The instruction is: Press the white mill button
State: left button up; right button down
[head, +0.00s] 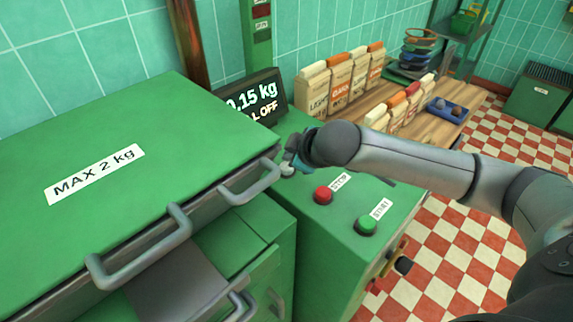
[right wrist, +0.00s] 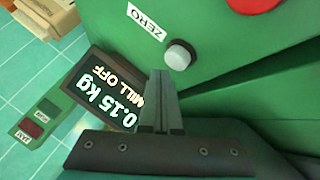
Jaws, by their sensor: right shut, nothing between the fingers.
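The white button (right wrist: 180,54) sits on the green panel next to a ZERO label (right wrist: 146,46) in the right wrist view. In the head view a bit of the white button (head: 287,170) shows just below my right gripper (head: 295,159). My right gripper is shut and empty, and the hand partly hides the panel there. In the right wrist view its fingertips (right wrist: 161,73) appear just beside the button; I cannot tell whether they touch it. My left gripper is not in view.
A red STOP button (head: 323,194) and a green START button (head: 367,225) are on the same panel. The display (head: 255,100) reads 0.15 kg and MILL OFF. A green MAX 2 kg lid (head: 120,140) with grey handles (head: 250,183) is at left; paper bags (head: 340,83) stand behind.

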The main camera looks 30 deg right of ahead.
aim_at(290, 169)
jog(key=shift+f, duration=0.2)
jog(key=shift+f, duration=0.2)
jog(key=shift+f, duration=0.6)
dwell(0.8)
jog(key=shift+r, duration=0.1)
jog(key=shift+r+p, duration=0.85)
jog(key=shift+p, duration=0.45)
jog(key=shift+r, duration=0.1)
notch_tip(290, 169, up, 5)
jog(key=p, duration=0.6)
